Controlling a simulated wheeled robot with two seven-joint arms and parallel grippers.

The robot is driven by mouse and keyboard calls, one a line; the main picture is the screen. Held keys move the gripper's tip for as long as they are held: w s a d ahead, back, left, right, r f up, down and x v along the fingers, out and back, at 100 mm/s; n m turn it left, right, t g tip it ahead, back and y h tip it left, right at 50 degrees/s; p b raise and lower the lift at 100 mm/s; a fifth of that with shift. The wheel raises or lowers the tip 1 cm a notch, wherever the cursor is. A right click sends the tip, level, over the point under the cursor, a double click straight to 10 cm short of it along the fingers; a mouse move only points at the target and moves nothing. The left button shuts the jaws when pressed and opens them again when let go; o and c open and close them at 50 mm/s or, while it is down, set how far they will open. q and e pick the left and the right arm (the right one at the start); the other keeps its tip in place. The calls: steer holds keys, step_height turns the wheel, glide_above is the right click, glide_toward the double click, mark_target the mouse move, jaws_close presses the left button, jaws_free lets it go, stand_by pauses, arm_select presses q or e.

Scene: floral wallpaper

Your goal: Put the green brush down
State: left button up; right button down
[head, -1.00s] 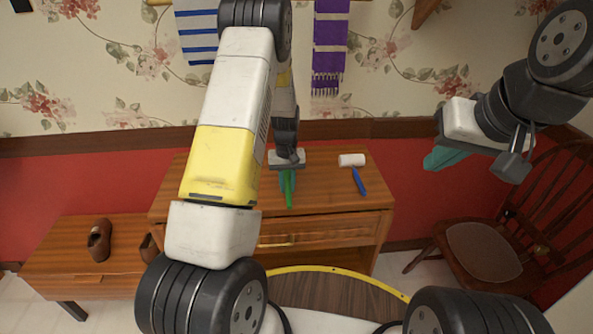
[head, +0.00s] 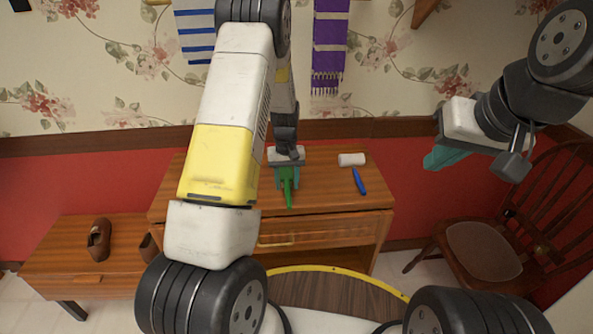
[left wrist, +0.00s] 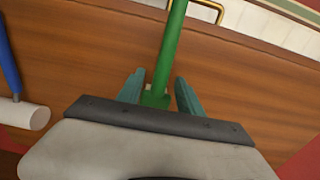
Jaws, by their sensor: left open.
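The green brush (head: 288,192) lies on the wooden cabinet top, its handle pointing to the front edge. In the left wrist view the green brush (left wrist: 172,50) runs between my left gripper's fingers, with a gap on each side. My left gripper (head: 286,178) is open around the brush, just over the cabinet top; its teal fingers also show in the left wrist view (left wrist: 160,93). The brush's head end is hidden behind the gripper. My right gripper (head: 446,157) is in the air at the right, over no furniture top; its finger gap cannot be made out.
A blue-handled roller with a white head (head: 352,160) lies on the cabinet (head: 325,205), right of the brush. A low bench (head: 70,250) with brown shoes (head: 99,240) stands at the left. A wooden chair (head: 482,250) stands at the right. A striped towel and purple scarf (head: 329,45) hang behind.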

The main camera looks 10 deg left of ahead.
arm_select(q)
step_height(320, 180, up, 11)
step_height(320, 180, up, 7)
steer(key=t, duration=0.1)
glide_above(287, 181)
steer(key=s, duration=0.3)
steer(key=s+d+r+m+t, duration=0.1)
steer(key=s+r, duration=0.4)
steer(key=s, duration=0.3)
steer(key=s+d+r+m+t+h, duration=0.1)
steer(key=s+r+t, duration=0.1)
steer(key=s+r, duration=0.3)
steer(key=s+d+r+m+t+h, duration=0.1)
steer(key=s+r, duration=0.4)
steer(key=s, duration=0.7)
steer(key=shift+s+d+m+t, duration=0.2)
steer(key=shift+m+t, duration=0.2)
steer(key=shift+t, duration=0.2)
steer(key=shift+w, duration=0.1)
